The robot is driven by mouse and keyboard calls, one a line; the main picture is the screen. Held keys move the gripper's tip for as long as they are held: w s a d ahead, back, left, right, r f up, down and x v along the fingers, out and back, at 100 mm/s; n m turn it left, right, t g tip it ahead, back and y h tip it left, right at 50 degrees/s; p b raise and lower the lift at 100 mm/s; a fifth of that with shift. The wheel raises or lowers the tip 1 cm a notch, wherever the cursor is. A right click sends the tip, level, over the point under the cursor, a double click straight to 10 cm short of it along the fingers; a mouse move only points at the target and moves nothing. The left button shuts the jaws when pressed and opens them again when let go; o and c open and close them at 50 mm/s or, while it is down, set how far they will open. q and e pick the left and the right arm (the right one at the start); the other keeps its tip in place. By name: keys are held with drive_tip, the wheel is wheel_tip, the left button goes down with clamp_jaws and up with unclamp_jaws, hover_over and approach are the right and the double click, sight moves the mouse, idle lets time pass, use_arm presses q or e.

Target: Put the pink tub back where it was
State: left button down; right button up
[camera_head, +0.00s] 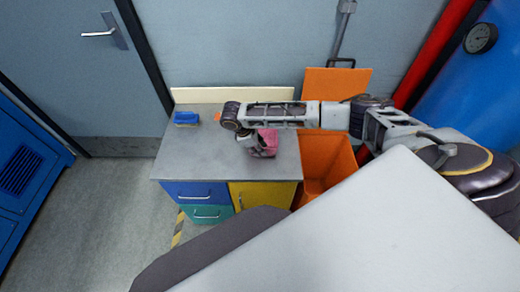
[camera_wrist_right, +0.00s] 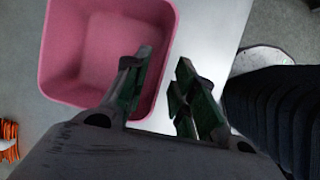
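The pink tub (camera_head: 268,143) stands on the grey top of the drawer cabinet (camera_head: 180,160), partly hidden by my right arm. In the right wrist view the tub (camera_wrist_right: 85,50) is seen from above, open and empty where its inside shows. My right gripper (camera_head: 252,146) is at the tub. In the wrist view its fingers (camera_wrist_right: 165,75) straddle the tub's wall, one inside and one outside. A gap shows between the fingers, with pink visible in it, so they look open around the rim. My left gripper is not in view.
A blue object (camera_head: 186,118) and a small orange item (camera_head: 217,116) sit at the back left of the cabinet top. An orange bin (camera_head: 325,165) with a raised lid stands to the right. The cabinet top's left and front are clear.

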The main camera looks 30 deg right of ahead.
drive_tip(key=v, duration=1.1)
idle(0.5)
